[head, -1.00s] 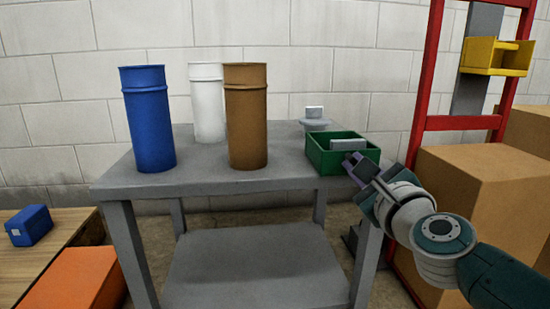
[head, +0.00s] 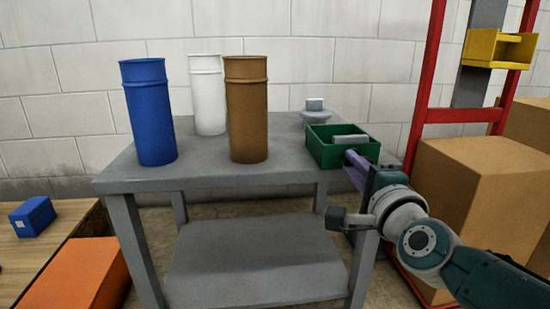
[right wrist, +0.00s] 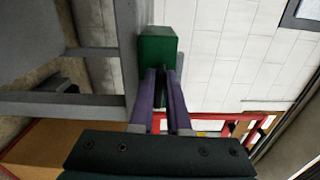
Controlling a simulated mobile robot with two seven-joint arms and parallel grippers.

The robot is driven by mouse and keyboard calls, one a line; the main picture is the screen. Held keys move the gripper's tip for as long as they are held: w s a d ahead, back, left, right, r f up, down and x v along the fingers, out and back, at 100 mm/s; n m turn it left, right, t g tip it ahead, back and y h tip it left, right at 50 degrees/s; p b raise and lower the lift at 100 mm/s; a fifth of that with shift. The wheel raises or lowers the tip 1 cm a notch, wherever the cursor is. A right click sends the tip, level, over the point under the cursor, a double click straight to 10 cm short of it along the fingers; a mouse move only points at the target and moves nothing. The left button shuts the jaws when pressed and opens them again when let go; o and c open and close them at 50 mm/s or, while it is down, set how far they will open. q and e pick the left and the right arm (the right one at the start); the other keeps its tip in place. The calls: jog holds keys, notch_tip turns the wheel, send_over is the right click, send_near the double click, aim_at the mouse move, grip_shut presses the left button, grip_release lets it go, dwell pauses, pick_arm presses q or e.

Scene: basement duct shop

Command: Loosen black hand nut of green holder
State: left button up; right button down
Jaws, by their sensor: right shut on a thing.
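The green holder (head: 318,147) is an open box at the table's right end, with a grey block (head: 351,139) inside it. In the right wrist view the holder's green end (right wrist: 158,48) is straight ahead. My right gripper (head: 351,157) reaches the holder's near right side with its purple fingers. The fingers (right wrist: 163,74) also show in the right wrist view, close together against the holder. A dark part, the black hand nut (right wrist: 171,82), shows only as a sliver between them. The gripper is shut on it. My left gripper is not in view.
Blue (head: 150,115), white (head: 208,100) and brown (head: 247,115) cylinders stand upright on the grey table (head: 205,172). Cardboard boxes (head: 470,195) and a red rack (head: 424,105) stand to the right.

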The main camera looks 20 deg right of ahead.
jog(key=shift+n, duration=0.4)
jog(key=c, duration=0.9)
grip_release()
jog(key=p+v, duration=0.4)
jog(key=v, duration=0.6)
jog(key=shift+w, duration=0.1)
